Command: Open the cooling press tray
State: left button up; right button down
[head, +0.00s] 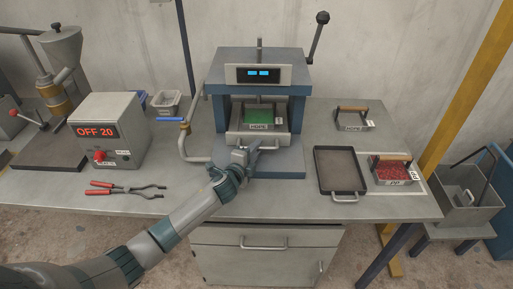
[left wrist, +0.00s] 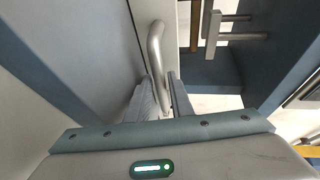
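The cooling press (head: 262,62) stands at the middle of the bench, with a lit blue display. Its grey tray (head: 272,141) is low in the press front, with a box of green material (head: 258,116) labelled like "HDPE" above it. My left gripper (head: 250,151) is at the tray's front. In the left wrist view the tray's metal handle (left wrist: 157,50) runs between my two close-set fingers (left wrist: 163,88), which look shut on it. The fingers hide part of the handle. My right gripper is in neither view.
A control box (head: 107,130) reading "OFF 20" and red-handled tongs (head: 126,189) are at left. A curved side handle (head: 184,143) is beside the press. A dark tray (head: 340,169) and a red-filled box (head: 391,171) are at right.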

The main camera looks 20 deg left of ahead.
pick_arm(q)
jog(key=shift+w, duration=0.25)
jog(key=shift+c, duration=0.3)
grip_shut()
jog(key=shift+s, duration=0.15)
